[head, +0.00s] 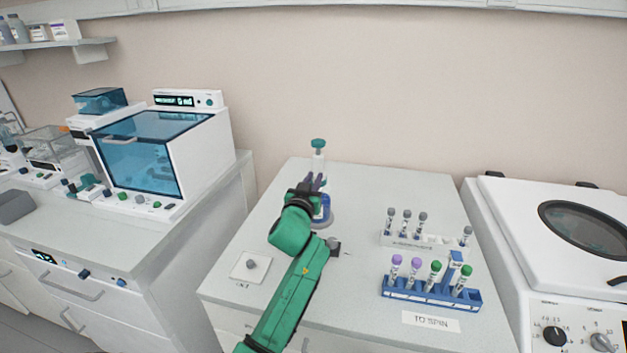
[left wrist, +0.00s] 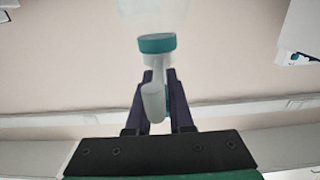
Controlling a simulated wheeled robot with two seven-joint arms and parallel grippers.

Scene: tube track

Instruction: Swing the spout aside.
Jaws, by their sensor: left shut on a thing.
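The dispenser (head: 318,164) stands upright near the back of the middle bench, with a teal top and a white neck. Its lower part is mostly hidden behind my left gripper (head: 311,183), and a blue base part (head: 324,212) shows beside it. In the left wrist view, the teal collar (left wrist: 157,43) and the pale rounded spout (left wrist: 153,102) show close up. My left gripper's dark fingers (left wrist: 160,85) stand on both sides of the spout and are shut on it. My right gripper is not in view.
A blue rack (head: 432,293) with several capped tubes and a white rack (head: 412,241) stand to the right. A white square plate (head: 250,267) lies at the front left. A centrifuge (head: 500,215) stands far right. The bench behind the white rack is clear.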

